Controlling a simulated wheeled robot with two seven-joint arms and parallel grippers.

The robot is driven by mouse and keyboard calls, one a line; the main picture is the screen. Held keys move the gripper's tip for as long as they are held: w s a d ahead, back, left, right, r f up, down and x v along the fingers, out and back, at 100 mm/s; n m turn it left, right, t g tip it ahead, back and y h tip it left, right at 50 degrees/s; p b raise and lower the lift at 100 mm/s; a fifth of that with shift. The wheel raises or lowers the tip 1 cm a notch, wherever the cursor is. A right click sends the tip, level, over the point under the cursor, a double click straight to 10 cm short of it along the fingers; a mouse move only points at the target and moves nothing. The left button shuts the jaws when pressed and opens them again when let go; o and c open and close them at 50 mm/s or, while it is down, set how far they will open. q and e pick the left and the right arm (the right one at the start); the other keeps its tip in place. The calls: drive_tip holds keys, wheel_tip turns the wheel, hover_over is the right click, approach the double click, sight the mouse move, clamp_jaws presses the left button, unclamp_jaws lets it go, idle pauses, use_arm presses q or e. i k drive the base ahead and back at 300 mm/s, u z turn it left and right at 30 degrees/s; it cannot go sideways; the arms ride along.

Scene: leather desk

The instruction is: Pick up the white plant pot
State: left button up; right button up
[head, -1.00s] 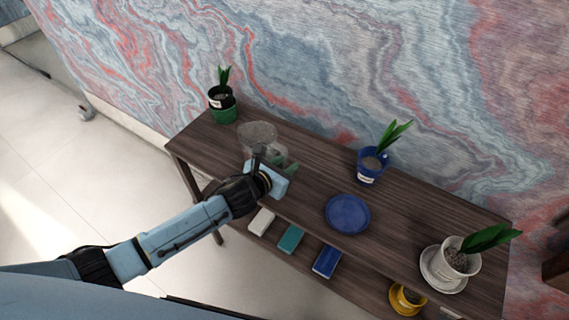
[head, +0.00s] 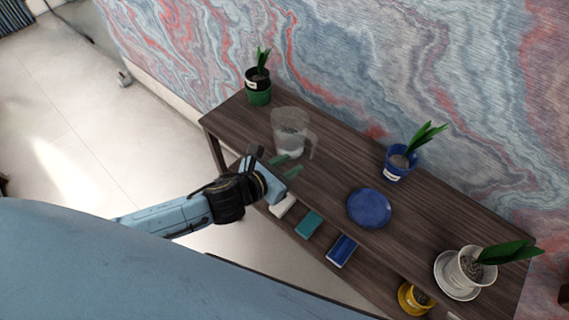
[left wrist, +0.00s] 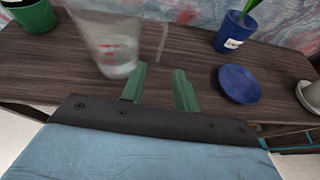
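The white plant pot (head: 474,268) stands upright on a white saucer (head: 443,283) at the right end of the dark wooden shelf top, with a green leafy plant in it. In the left wrist view, the pot (left wrist: 314,95) shows only partly at the right edge. My left gripper (head: 286,166) is by the front edge of the shelf, far to the left of the white pot, near a clear jug. In the left wrist view its two green fingers (left wrist: 160,84) are apart with nothing between them. My right gripper is not in view.
The clear jug (head: 290,131) stands beyond my left gripper. A green pot (head: 258,92), a blue pot (head: 398,166) and a blue plate (head: 369,208) are on the top. A yellow pot (head: 408,300) and several small blocks are lower down.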

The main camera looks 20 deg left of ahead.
sight(463, 272)
drive_tip(key=z, duration=1.4)
